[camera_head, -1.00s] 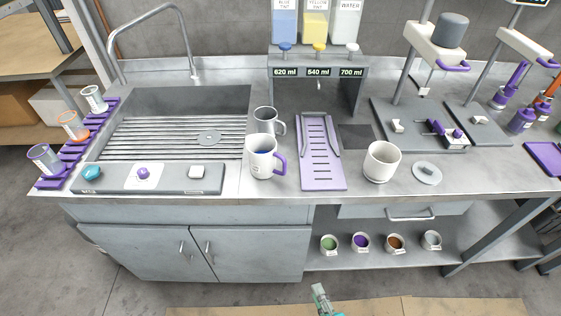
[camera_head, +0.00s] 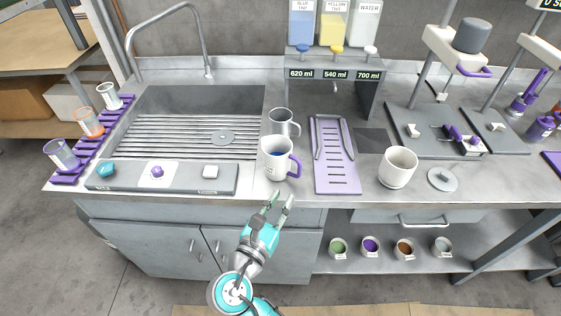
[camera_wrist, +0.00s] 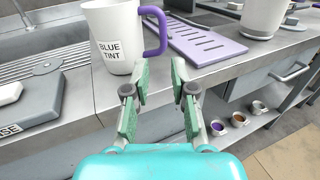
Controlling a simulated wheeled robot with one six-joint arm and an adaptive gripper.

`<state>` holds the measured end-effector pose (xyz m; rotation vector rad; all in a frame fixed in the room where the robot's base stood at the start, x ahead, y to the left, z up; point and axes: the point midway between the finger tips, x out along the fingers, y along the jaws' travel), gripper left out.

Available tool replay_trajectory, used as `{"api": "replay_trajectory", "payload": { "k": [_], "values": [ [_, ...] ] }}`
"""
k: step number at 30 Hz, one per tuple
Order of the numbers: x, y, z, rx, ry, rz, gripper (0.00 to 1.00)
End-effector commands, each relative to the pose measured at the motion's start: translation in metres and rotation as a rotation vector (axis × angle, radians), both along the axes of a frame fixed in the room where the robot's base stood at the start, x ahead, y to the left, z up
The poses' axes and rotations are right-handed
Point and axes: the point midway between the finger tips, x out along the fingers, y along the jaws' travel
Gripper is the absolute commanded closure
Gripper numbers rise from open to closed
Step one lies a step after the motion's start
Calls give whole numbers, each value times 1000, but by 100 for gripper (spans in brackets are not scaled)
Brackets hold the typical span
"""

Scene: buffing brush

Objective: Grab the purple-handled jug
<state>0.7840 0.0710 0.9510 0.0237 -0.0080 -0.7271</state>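The purple-handled jug (camera_head: 275,158) is white with blue liquid inside and stands upright on the counter near its front edge. In the wrist view the jug (camera_wrist: 106,35) carries a "BLUE TINT" label, and its purple handle (camera_wrist: 161,32) points right. My gripper (camera_head: 278,199) is in front of the counter edge, just below the jug in the head view. In the wrist view my gripper (camera_wrist: 161,65) has its fingers apart with nothing between them. The fingertips are close to the handle, not around it.
A control panel (camera_head: 189,178) and the sink (camera_head: 170,141) are to the left. Small cups (camera_head: 370,247) sit on the lower shelf.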

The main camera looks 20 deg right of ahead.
Motion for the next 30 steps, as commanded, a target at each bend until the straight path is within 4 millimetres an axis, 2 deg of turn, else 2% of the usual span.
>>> {"api": "replay_trajectory", "payload": {
  "k": [9, 17, 25, 30],
  "values": [
    [31, -29, 2, -3, 0, -6, 75],
    [44, -42, 2, -2, 1, -4, 75],
    [69, -68, 8, -2, 1, -5, 75],
    [76, -73, 8, -2, 1, -2, 75]
  ]
}}
